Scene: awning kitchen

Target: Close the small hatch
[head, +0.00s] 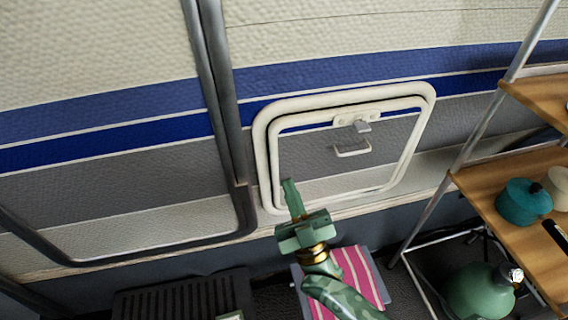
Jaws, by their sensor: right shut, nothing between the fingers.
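The small hatch (385,140) is a grey panel with a white rim, set in a rounded white frame (262,140) in the caravan wall. A latch (362,126) and a small handle (352,150) sit near its top. The panel lies close to its frame; I cannot tell whether it is fully flush. My right gripper (290,188) is green, shut and empty. Its fingertips are in front of the hatch's lower left corner and cover part of the rim there; I cannot tell whether they touch it. My left gripper is not in view.
A wooden shelf rack (490,180) with a teal pot (523,201) stands at the right. A green gas bottle (478,292) is below it. A pink striped cushioned stool (358,275) is below the hatch, and a black slatted item (185,297) is at the lower left.

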